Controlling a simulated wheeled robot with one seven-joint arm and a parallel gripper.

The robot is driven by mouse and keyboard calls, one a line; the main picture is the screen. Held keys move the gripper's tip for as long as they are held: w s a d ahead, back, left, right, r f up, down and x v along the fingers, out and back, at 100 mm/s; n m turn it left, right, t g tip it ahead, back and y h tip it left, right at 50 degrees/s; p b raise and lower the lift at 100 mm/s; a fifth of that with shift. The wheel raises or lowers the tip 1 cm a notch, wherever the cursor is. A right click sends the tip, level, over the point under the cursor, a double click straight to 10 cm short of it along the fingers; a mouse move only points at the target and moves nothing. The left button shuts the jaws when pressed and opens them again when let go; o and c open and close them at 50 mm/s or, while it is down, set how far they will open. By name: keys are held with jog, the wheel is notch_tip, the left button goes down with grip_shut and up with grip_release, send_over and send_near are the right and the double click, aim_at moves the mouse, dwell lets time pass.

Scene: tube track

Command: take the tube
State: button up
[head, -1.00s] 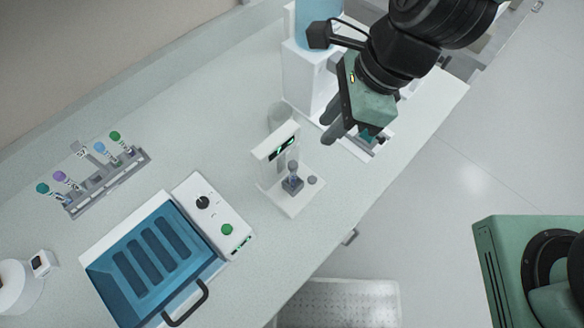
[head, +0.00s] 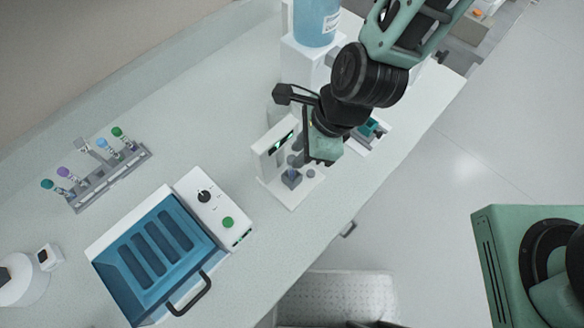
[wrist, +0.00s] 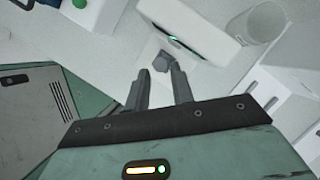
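A small tube (head: 292,160) with a dull purple-grey top stands in a dark square holder (head: 291,179) on the base of a white device (head: 275,150) with a lit green display. My gripper (wrist: 160,74) is open, its two dark fingers apart. In the wrist view the dark holder (wrist: 161,62) lies just beyond the fingertips, roughly in line with the gap. In the head view my gripper is beside and above the device's base, its fingertips partly hidden. The tube is hard to make out in the wrist view. I see nothing held.
A grey rack (head: 110,176) with several colour-capped tubes stands at the left. A blue-lidded machine (head: 160,250) with a knob and green button is nearer. A clear cup (wrist: 256,22) and a white dispenser (head: 302,62) stand near the device. The bench between rack and device is clear.

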aim_at(293, 159)
jog(key=shift+p+x, duration=0.95)
jog(key=shift+x, duration=1.4)
jog(key=shift+c, duration=0.3)
jog(key=c, duration=0.4)
jog(key=shift+r, duration=0.1)
jog(key=shift+c, duration=0.2)
jog(key=shift+w+r+b, duration=0.1)
jog(key=shift+r+b, duration=0.85)
jog(key=shift+r, duration=4)
